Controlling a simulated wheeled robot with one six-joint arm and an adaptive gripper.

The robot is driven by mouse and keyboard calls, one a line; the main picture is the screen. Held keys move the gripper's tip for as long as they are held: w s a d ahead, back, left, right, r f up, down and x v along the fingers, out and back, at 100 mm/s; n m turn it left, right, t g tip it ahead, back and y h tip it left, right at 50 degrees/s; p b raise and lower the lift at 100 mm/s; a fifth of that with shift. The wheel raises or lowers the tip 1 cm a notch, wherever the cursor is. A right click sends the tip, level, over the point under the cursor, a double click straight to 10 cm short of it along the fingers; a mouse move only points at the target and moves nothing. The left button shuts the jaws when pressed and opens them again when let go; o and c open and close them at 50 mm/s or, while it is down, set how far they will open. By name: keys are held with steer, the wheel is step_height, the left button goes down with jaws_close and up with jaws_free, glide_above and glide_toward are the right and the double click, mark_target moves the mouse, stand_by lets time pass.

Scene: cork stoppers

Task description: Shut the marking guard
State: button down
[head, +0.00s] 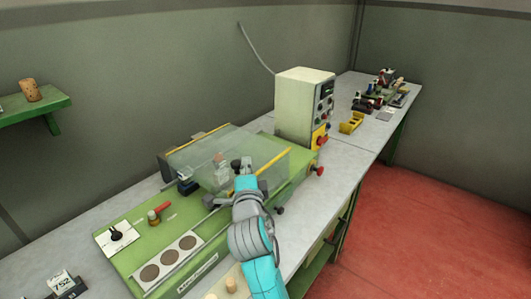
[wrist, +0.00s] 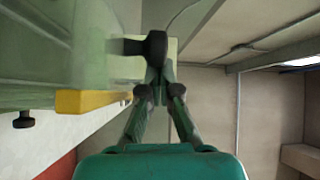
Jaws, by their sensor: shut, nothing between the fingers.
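The marking guard (head: 268,158) is a clear panel with a yellow strip along its front edge, over the bed of the green marking machine (head: 130,222). How far the guard stands open is hard to tell. My gripper (head: 240,166) is at the front of the guard, near the middle of its yellow edge. In the wrist view my gripper (wrist: 160,70) has its fingertips together and empty, close to a black knob (wrist: 155,46) on a short stem. The yellow strip (wrist: 85,101) shows to the left. Whether the fingers touch the knob is unclear.
A cream control box (head: 300,105) stands behind the machine on the grey bench (head: 345,160). A yellow holder (head: 351,123) and several small tools lie farther back. A red-handled lever (head: 158,211) and round discs are at the machine's front left. Red floor (head: 430,230) is clear.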

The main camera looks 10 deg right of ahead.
mark_target(232, 186)
steer(key=s+a, duration=0.1)
steer(key=a, duration=0.1)
steer(key=s+a, duration=0.2)
steer(key=shift+s+a, duration=0.2)
steer(key=shift+s, duration=0.05)
steer(key=shift+a, duration=0.1)
